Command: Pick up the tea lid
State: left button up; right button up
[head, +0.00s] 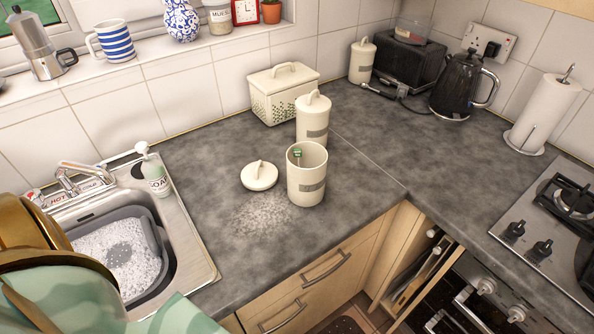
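The tea lid (259,177), a round cream lid with a knob on top, lies knob-up on the dark grey worktop (225,215) in the head view. Just right of it stands an open cream canister (308,188) with a grey label; the two look apart. A small green tag (297,153) shows inside the canister's mouth. The label's writing is too small to read. Neither of my grippers shows in the head view.
A lidded canister (313,127) stands behind the open one, with a cream bread bin (284,97) further back. White grains (262,222) lie in front of the lid. The sink with a soapy grey basin (158,268) and soap bottle (155,176) are left.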

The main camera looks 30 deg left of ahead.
aim_at(259, 176)
jog(key=u, duration=1.35)
